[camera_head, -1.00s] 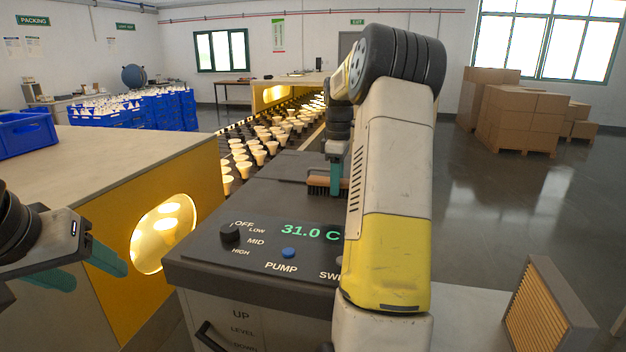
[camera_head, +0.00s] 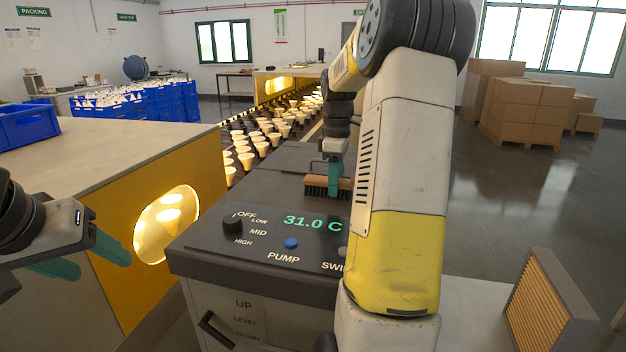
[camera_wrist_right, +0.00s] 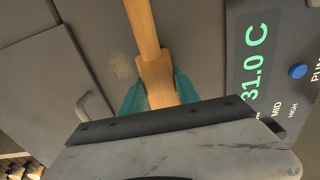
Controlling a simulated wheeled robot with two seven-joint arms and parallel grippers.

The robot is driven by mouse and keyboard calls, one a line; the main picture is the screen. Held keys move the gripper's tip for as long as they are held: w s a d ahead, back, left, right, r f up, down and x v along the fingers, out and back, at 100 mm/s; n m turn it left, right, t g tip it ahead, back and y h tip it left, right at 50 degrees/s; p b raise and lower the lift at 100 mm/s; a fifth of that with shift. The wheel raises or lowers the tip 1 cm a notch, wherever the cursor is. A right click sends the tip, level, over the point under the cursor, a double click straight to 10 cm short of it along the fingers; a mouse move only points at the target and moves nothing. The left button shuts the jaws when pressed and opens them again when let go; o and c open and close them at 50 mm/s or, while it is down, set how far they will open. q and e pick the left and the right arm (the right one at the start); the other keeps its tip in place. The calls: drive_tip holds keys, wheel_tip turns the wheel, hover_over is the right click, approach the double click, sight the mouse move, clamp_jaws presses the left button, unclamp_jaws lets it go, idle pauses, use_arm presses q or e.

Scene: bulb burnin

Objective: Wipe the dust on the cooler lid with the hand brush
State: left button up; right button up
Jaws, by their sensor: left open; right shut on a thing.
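The cooler's dark grey lid (camera_head: 265,183) lies behind the control panel. My right gripper (camera_head: 334,180) points down over it, shut on the hand brush (camera_head: 316,187). The brush has a wooden body and dark bristles facing down at the lid; I cannot tell whether they touch it. In the right wrist view, the brush's wooden handle (camera_wrist_right: 144,28) runs between the teal fingers of the right gripper (camera_wrist_right: 158,92). A faint pale dust smudge (camera_wrist_right: 122,69) shows beside the brush. My right forearm hides part of the lid. My left gripper (camera_head: 100,264) is open and empty at the left.
The control panel (camera_head: 265,222) with a knob, blue button and 31.0 C display is at the near side. A conveyor of lit bulbs (camera_head: 262,140) runs behind. A yellow-sided housing (camera_head: 115,205) stands left. A slatted filter-like panel (camera_head: 545,300) leans at the right.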

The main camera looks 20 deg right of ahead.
sight(349, 181)
drive_tip(key=shift+s+a+r, duration=0.1)
drive_tip(key=shift+s+a, duration=0.65)
drive_tip(key=shift+s, duration=0.25)
drive_tip(key=shift+s+d, duration=0.55)
drive_tip(key=shift+d, duration=0.2)
drive_tip(key=shift+w+d, duration=0.55)
drive_tip(key=shift+w, duration=0.2)
drive_tip(key=shift+w+d, duration=0.5)
drive_tip(key=shift+w, duration=0.2)
drive_tip(key=shift+w+d+f, duration=0.15)
drive_tip(key=shift+w+d, duration=0.4)
drive_tip(key=shift+w, duration=0.15)
drive_tip(key=shift+w+d+f, duration=0.1)
drive_tip(key=shift+w+d, duration=0.4)
drive_tip(key=shift+w, duration=0.2)
drive_tip(key=shift+w+d, duration=1.1)
drive_tip(key=shift+w, duration=0.25)
drive_tip(key=shift+s+d+r, duration=0.2)
drive_tip(key=shift+s+d, duration=0.25)
drive_tip(key=shift+d, duration=0.25)
drive_tip(key=shift+s+a, duration=0.8)
drive_tip(key=shift+s, duration=0.25)
drive_tip(key=shift+s+a, duration=0.75)
drive_tip(key=shift+s, duration=0.3)
drive_tip(key=shift+s+a, duration=0.8)
drive_tip(key=shift+s, duration=0.25)
drive_tip(key=shift+s+a+f, duration=0.2)
drive_tip(key=shift+s+a, duration=0.7)
drive_tip(key=shift+s, duration=0.3)
